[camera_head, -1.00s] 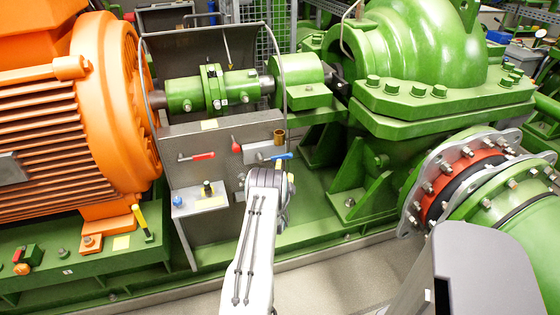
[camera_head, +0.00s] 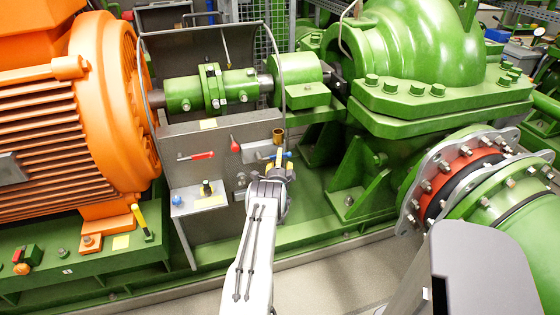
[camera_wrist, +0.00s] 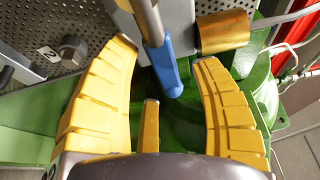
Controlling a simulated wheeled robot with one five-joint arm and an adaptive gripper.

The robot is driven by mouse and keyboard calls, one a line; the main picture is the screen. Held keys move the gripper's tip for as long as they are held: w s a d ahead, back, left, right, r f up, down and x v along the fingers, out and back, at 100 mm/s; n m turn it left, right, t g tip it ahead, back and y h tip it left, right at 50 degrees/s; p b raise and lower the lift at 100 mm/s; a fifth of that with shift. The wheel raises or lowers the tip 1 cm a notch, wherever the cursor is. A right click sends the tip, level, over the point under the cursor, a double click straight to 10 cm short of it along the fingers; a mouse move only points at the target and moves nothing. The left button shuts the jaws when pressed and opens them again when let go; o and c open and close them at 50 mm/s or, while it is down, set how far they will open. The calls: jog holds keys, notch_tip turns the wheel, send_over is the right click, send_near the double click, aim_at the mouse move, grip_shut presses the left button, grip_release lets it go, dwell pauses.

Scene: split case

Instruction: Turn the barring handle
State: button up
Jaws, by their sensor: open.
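A lever with a blue grip (camera_wrist: 166,72) and a grey metal shaft (camera_wrist: 147,22) comes down between my open yellow fingers in the wrist view. My gripper (camera_wrist: 166,58) has a finger on each side of the grip, with gaps visible on both sides. In the head view my gripper (camera_head: 272,166) is in front of the panel's right part, and the blue grip (camera_head: 287,155) shows only partly behind it. Two red-gripped levers are on the same panel, one lying level (camera_head: 197,156) and one steeper (camera_head: 234,144). I cannot tell by label which is the barring handle.
A brass cylinder (camera_wrist: 222,31) sits close beside the right fingertip. A dark bolt head (camera_wrist: 73,50) is beside the left finger. The green coupling (camera_head: 212,89) is above the panel, between the orange motor (camera_head: 118,110) and the green pump (camera_head: 430,45).

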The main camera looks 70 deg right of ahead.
jog(key=shift+w+d, duration=0.1)
jog(key=shift+d, duration=0.25)
jog(key=shift+c, duration=0.2)
grip_shut()
dwell(0.5)
